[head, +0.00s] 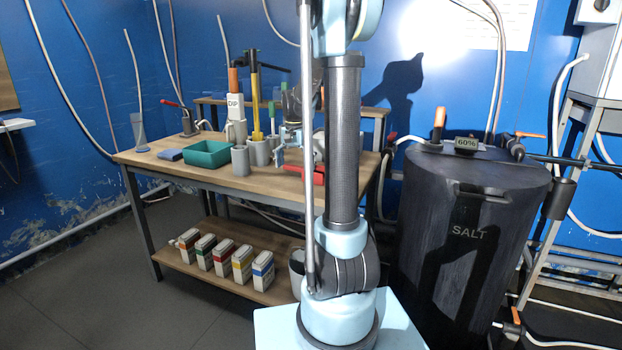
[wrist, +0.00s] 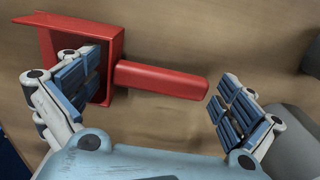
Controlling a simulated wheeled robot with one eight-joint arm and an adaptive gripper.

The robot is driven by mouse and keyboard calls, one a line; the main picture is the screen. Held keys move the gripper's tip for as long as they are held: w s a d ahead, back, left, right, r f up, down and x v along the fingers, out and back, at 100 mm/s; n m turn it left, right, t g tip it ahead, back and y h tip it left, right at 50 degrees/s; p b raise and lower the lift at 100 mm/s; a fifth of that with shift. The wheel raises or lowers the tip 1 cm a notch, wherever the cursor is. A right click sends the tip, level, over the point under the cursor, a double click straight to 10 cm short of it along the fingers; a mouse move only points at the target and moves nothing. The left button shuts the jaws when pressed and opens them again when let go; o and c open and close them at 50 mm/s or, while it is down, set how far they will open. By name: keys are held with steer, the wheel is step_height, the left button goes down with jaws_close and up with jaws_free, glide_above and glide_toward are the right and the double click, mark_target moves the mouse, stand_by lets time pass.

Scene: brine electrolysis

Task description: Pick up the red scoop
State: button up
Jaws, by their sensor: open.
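The red scoop (wrist: 150,76) lies on the wooden table. Its square scoop head is at upper left in the wrist view and its handle points right. In the head view the scoop (head: 303,173) is near the table's front edge, partly hidden behind my arm. My gripper (wrist: 157,85) is open, with its blue-padded fingers wide apart. The left finger overlaps the scoop head and the right finger is just beyond the handle's end. The gripper (head: 288,137) appears above the scoop in the head view. I cannot tell whether the fingers touch the scoop.
A green bin (head: 208,153), grey cylinders (head: 241,160) and a white "DP" container (head: 235,106) stand left on the table (head: 152,163). In the wrist view a grey rounded object (wrist: 289,135) is close to the right finger. A black salt tank (head: 468,235) stands right.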

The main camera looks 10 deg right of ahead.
steer(key=c, duration=1.1)
steer(key=shift+o, duration=0.2)
